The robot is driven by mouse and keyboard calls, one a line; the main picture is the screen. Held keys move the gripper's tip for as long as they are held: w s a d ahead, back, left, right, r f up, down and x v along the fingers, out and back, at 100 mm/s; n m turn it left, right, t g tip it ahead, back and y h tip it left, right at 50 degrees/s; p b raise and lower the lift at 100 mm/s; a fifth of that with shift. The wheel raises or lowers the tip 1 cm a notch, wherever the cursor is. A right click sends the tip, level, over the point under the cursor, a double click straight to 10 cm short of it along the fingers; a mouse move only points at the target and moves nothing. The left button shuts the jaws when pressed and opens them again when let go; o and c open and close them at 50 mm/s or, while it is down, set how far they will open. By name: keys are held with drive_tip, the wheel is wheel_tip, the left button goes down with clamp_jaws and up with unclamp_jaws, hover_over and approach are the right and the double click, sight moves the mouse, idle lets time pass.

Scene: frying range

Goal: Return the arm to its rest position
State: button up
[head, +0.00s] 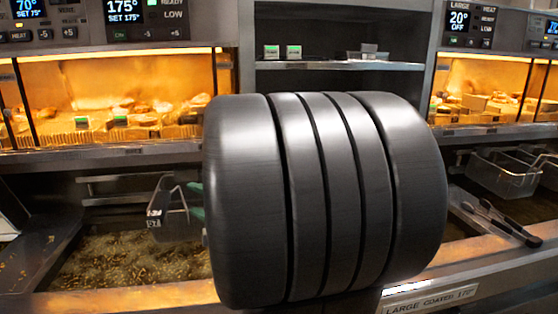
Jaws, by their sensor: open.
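A large dark grey ridged cylinder, a part of my own arm, fills the middle of the head view and hides much of the range behind it. My gripper is not in view; it may be hidden behind this arm part. Small green pieces (196,200) show at the cylinder's left edge, and I cannot tell what they belong to.
A wire basket (174,212) with a tag stands over the bubbling left fryer vat (130,258). Another basket (503,176) sits at the right, near dark tongs (505,222). Lit cabinets (118,85) hold food behind. A shelf (338,66) carries small boxes.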

drive_tip(key=shift+a, duration=0.1)
drive_tip(key=x, duration=0.6)
drive_tip(key=shift+w+a, duration=0.25)
drive_tip(key=shift+a, duration=0.05)
